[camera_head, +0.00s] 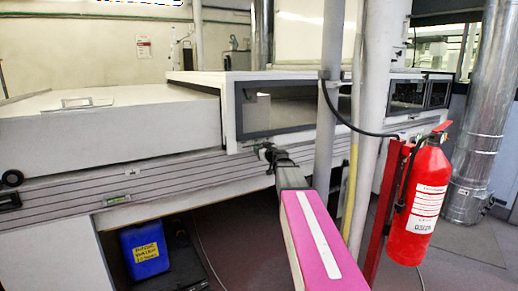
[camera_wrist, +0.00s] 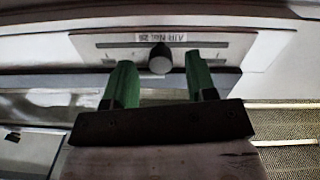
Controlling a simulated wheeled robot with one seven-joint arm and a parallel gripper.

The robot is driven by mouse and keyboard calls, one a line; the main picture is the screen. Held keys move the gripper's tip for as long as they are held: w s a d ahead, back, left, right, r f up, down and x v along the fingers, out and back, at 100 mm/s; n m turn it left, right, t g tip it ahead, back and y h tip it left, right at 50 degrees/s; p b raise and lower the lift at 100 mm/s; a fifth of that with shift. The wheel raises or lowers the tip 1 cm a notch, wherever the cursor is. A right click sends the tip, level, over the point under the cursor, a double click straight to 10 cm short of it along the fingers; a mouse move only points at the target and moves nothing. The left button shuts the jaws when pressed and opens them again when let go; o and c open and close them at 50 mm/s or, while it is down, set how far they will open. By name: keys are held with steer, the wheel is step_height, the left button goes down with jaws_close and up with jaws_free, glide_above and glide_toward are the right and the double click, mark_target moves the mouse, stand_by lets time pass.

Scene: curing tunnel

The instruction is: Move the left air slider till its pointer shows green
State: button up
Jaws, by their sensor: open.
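In the wrist view, a slider panel (camera_wrist: 115,42) with a long slot carries a round dark knob (camera_wrist: 160,58) near its middle. An upside-down label (camera_wrist: 163,37) reads "AIR No." with an unclear figure. My gripper (camera_wrist: 160,82) is open. Its two green fingers stand apart, one on each side of the knob, with gaps between; I cannot tell whether the tips reach its depth. In the head view, my gripper (camera_head: 268,154) is at the machine's front below the window, hiding the panel behind it. I cannot make out the pointer or its colour.
The long curing machine (camera_head: 110,128) has a dark window (camera_head: 280,110). Grey posts (camera_head: 328,110) and a red fire extinguisher (camera_head: 419,200) stand to the right of my arm. A blue container (camera_head: 144,250) sits under the machine. A small silver plate with green (camera_head: 117,199) is further left.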

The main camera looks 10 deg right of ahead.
steer(key=shift+x, duration=1.35)
jaws_close()
steer(key=d, duration=0.1)
steer(key=w+d, duration=0.1)
steer(key=d, duration=0.1)
steer(key=shift+d, duration=0.2)
jaws_free()
steer(key=v, duration=1)
steer(key=shift+s, duration=0.4)
